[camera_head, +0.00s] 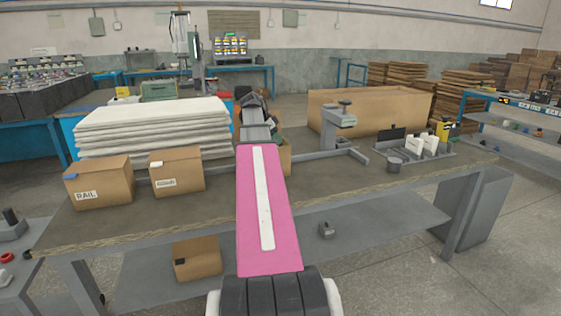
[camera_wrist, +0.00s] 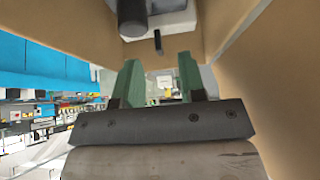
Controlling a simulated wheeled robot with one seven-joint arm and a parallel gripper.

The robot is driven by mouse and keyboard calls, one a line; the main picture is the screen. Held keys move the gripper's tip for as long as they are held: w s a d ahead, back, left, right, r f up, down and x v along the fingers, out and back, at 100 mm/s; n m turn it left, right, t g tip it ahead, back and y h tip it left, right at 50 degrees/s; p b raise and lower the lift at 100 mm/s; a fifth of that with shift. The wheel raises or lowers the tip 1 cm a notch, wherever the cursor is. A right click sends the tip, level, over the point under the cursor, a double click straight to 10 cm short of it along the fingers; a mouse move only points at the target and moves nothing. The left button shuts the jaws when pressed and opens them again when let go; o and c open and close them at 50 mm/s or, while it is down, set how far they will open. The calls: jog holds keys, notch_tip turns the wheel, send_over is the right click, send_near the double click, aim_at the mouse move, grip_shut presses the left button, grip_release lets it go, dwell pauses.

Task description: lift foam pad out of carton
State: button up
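My gripper (camera_wrist: 160,80) has two green fingers that stand apart, with no object clearly held between them. Brown carton walls (camera_wrist: 270,85) rise close on the right and upper left of the wrist view. A pale block (camera_wrist: 172,20) with a dark cylinder in front of it shows at the top, beyond the fingers; I cannot tell whether it is the foam pad. In the head view my pink arm reaches over the bench, and its dark end covers most of a small carton (camera_head: 285,160). My fingertips and the inside of that carton are hidden there.
On the bench (camera_head: 330,185), a carton marked RAIL (camera_head: 97,184) and another labelled carton (camera_head: 177,172) stand left, before a stack of pale sheets (camera_head: 150,130). A large carton (camera_head: 395,110), a grey stand (camera_head: 338,122) and a small rack (camera_head: 420,150) stand right. The front middle is clear.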

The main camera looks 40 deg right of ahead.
jog(key=shift+x, duration=1.4)
grip_shut()
jog(key=shift+r, duration=0.1)
